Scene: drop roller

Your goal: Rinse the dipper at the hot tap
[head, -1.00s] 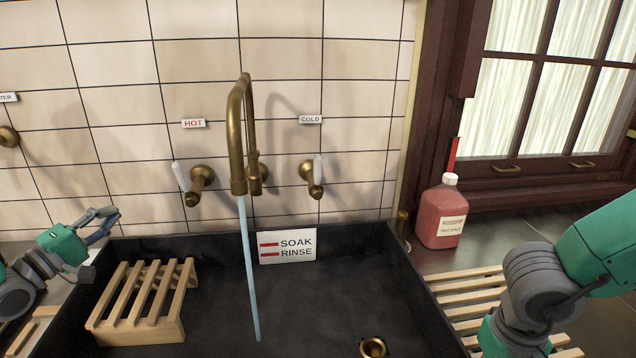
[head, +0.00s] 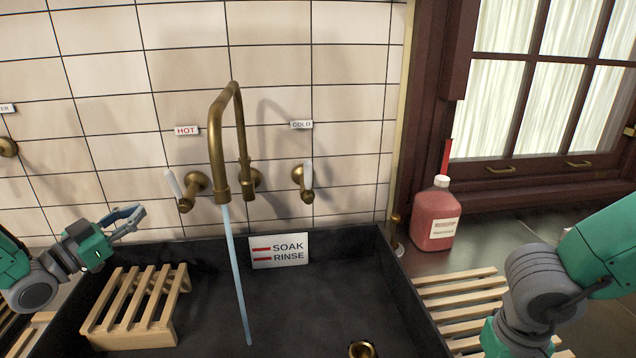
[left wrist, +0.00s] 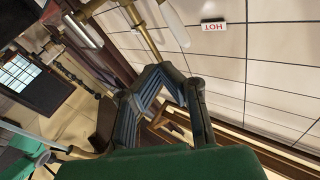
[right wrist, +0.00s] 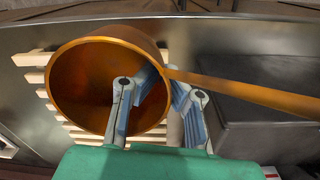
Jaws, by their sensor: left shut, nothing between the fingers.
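The hot tap (head: 184,189) is a brass valve with a white lever under a red HOT label (head: 186,130). The brass spout (head: 217,150) runs a blue stream of water (head: 236,275) into the dark sink. My left gripper (head: 137,215) is shut and empty, left of and a little below the hot lever, apart from it. The copper dipper (right wrist: 90,75), a round cup with a long handle (right wrist: 250,92), shows in the right wrist view. My right gripper (right wrist: 165,90) is shut on its cup wall near the handle; the head view does not show its fingers.
A cold tap (head: 306,185) is right of the spout. The sink (head: 300,315) holds a wooden rack (head: 140,305) at left and a SOAK/RINSE sign (head: 279,250). A red bottle (head: 435,215) and wooden slats (head: 460,305) are right of the sink.

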